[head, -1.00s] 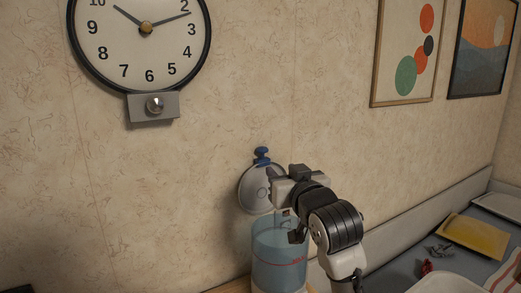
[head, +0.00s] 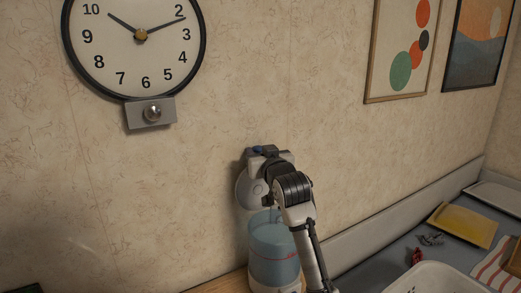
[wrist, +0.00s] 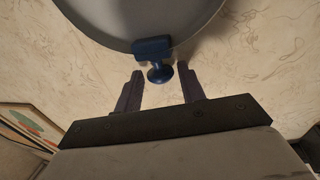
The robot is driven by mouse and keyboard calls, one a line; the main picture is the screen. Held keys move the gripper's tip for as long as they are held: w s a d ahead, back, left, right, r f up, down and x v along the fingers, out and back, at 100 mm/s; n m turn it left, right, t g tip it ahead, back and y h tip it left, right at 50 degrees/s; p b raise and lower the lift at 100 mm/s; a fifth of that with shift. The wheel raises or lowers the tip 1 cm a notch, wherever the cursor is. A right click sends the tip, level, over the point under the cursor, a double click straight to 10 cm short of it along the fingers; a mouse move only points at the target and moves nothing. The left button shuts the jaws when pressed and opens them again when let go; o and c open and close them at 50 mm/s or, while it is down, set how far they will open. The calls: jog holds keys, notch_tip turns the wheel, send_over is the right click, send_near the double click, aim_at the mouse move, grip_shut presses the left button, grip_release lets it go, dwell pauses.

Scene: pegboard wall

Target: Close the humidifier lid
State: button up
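The humidifier (head: 274,262) stands against the wall, with a translucent blue tank. Its round grey lid (head: 245,192) is open and stands upright at the back of the tank. A blue knob (wrist: 160,72) sits on the lid's edge and shows best in the wrist view, where the lid (wrist: 150,18) fills the top. My gripper (wrist: 160,88) is open, with one finger to each side of the knob and a gap on both sides. In the head view my gripper (head: 262,152) is at the lid's upper edge and mostly covers the knob.
The wall is close behind the lid. A clock (head: 137,42) hangs at upper left and framed pictures (head: 403,50) at the right. A counter at the right holds a yellow tray (head: 464,225), a white basket (head: 437,279) and a striped cloth (head: 497,267).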

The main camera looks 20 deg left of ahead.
jog(key=shift+c, duration=0.3)
grip_shut()
jog(key=shift+s+f+b, duration=0.1)
jog(key=shift+f+b, duration=0.05)
jog(key=shift+b, duration=0.2)
